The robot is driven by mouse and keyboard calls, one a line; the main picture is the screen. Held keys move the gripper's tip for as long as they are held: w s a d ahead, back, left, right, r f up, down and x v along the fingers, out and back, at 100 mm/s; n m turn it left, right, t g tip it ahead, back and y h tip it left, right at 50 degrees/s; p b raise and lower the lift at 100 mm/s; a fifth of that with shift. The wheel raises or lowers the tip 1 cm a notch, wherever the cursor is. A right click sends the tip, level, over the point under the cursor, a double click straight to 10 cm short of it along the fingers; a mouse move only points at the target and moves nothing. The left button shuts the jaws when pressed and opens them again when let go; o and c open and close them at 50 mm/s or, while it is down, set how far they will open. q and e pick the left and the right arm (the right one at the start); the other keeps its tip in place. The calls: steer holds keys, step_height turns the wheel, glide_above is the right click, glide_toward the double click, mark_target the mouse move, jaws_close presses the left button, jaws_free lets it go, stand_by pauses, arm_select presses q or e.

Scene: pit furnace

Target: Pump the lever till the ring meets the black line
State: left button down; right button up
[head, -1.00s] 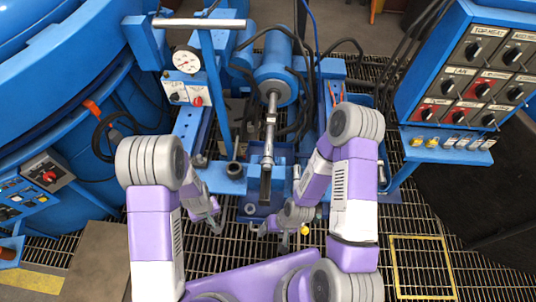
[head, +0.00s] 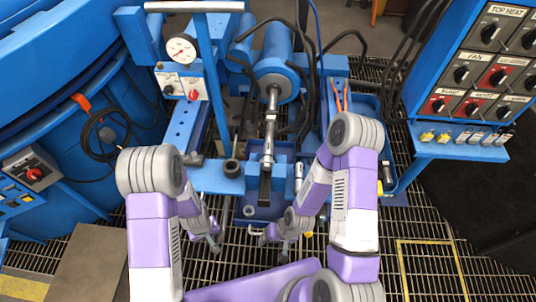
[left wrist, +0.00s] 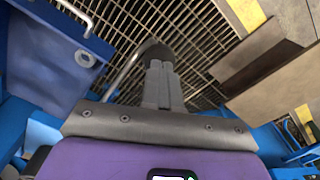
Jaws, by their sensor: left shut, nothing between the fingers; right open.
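A blue cylinder (head: 273,72) with a bright steel rod (head: 270,125) points toward me in the head view. A pale collar, perhaps the ring, sits on the rod; I cannot make out a black line. I cannot identify the lever for certain. A bent metal bar with a dark rounded end (left wrist: 153,50) shows behind my left gripper (left wrist: 158,68) in the left wrist view. My left gripper is shut and empty, low and left of the rod. My right gripper (head: 267,239) is open, below and near the rod's front end, apart from the left one.
A pressure gauge (head: 181,50) stands left of the cylinder. A blue control panel (head: 478,75) with several knobs is at the right. The large blue furnace wall (head: 60,95) fills the left. Black hoses (head: 312,80) run beside the cylinder. Open grating (head: 350,262) covers the floor.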

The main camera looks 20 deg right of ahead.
arm_select(q)
step_height(320, 180, up, 11)
steer(key=w+p, duration=0.2)
steer(key=p, duration=0.7)
steer(key=shift+w+d, duration=0.2)
steer(key=shift+d, duration=0.25)
steer(key=shift+f, duration=0.2)
